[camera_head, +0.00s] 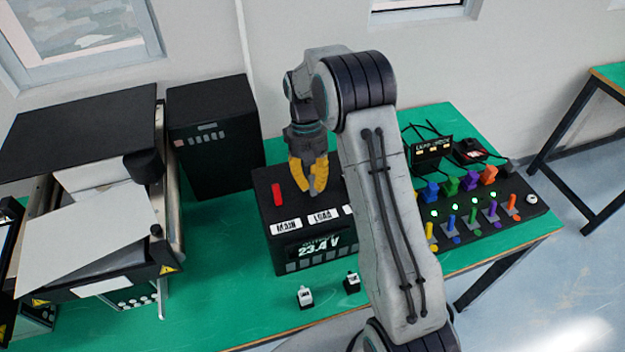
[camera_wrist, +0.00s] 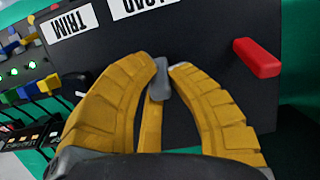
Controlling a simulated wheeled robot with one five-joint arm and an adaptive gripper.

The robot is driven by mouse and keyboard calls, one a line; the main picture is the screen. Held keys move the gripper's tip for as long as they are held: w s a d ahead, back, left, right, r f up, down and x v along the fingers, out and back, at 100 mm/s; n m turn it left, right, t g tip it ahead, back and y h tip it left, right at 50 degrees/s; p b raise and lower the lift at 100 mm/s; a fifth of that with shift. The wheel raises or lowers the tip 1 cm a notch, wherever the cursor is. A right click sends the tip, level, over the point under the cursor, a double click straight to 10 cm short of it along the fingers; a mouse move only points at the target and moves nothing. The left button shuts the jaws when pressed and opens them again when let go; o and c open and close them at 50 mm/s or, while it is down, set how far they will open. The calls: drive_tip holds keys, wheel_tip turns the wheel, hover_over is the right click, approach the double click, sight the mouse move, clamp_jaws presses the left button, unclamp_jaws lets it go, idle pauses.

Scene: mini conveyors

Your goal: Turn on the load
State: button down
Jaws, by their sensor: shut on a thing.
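The black control box (camera_head: 270,232) stands on the green table, with MAIN and LOAD labels and a lit readout of about 23.4 V (camera_head: 320,246). A red lever (camera_head: 277,194) stands behind the MAIN label; it also shows in the wrist view (camera_wrist: 257,57). My gripper (camera_head: 317,190) reaches down to the box top behind the LOAD label (camera_head: 320,216). In the wrist view its yellow fingers (camera_wrist: 168,72) are shut on a small grey lever (camera_wrist: 160,80) in line with the LOAD label (camera_wrist: 140,6). The lever's base is mostly hidden by the fingers.
A panel with coloured levers and green lights (camera_head: 475,222) is at the right, partly behind my arm. A tall black box (camera_head: 212,135) stands at the back left. Two small switches (camera_head: 305,297) (camera_head: 352,281) sit on the table in front. A machine with white panels (camera_head: 90,235) fills the left.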

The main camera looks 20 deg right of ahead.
drive_tip(key=c, duration=1.2)
unclamp_jaws()
drive_tip(key=v, duration=1.2)
